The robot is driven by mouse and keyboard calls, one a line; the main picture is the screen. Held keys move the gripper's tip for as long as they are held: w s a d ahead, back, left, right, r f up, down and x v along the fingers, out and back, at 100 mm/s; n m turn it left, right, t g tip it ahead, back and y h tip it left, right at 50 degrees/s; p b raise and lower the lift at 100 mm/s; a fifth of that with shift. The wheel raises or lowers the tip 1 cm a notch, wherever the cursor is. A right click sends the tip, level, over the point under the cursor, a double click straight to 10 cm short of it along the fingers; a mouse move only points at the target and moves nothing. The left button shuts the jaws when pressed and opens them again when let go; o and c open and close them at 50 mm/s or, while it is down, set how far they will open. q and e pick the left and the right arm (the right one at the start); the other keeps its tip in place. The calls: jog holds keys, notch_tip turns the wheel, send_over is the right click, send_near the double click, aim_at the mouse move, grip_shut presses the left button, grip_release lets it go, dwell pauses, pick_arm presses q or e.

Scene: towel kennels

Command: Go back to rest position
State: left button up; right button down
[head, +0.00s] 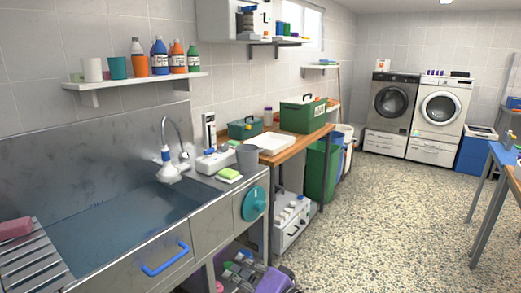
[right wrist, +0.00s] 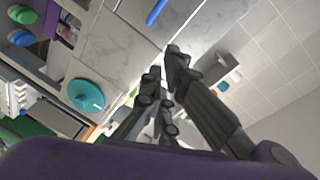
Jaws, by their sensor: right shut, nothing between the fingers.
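In the right wrist view, my right gripper (right wrist: 164,62) is shut, with its dark fingers close together and nothing held between them. Behind the fingers are the grey metal sink front, a blue handle (right wrist: 156,12) and a teal round lid (right wrist: 86,95). The fingers look apart from these, though the exact gap cannot be judged. In the head view I cannot clearly make out the right gripper's fingers. My left gripper does not show in either view.
The metal sink (head: 120,225) with its blue handle (head: 165,258) fills the left foreground. A wooden counter (head: 300,140) holds a green box (head: 303,114). Bottles crowd the space under the sink. Speckled floor (head: 400,215) is open toward the washing machines (head: 437,107); a table (head: 503,165) stands at right.

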jog(key=s+d+f+n+t+h+p, duration=0.1)
jog(key=s+d+f+n+h+p, duration=0.5)
jog(key=s+d+f, duration=0.65)
pick_arm(q)
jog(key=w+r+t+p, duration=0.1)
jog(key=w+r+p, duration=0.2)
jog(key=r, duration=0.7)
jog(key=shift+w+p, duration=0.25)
jog(key=shift+p, duration=0.35)
pick_arm(e)
jog(key=s+d+f+g+h, duration=0.1)
jog(key=s+d, duration=0.3)
jog(key=s, duration=0.6)
jog(key=s+d+f+m+g+h, duration=0.1)
jog(key=s+d+h, duration=0.2)
jog(key=s, duration=0.8)
jog(key=s+d+f+m+g+h, duration=0.1)
jog(key=s+d, duration=0.4)
jog(key=s, duration=0.5)
jog(key=shift+s+f+g+h, duration=0.3)
jog(key=shift+f+h, duration=0.2)
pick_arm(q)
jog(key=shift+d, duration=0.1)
pick_arm(e)
jog(key=shift+d, duration=0.1)
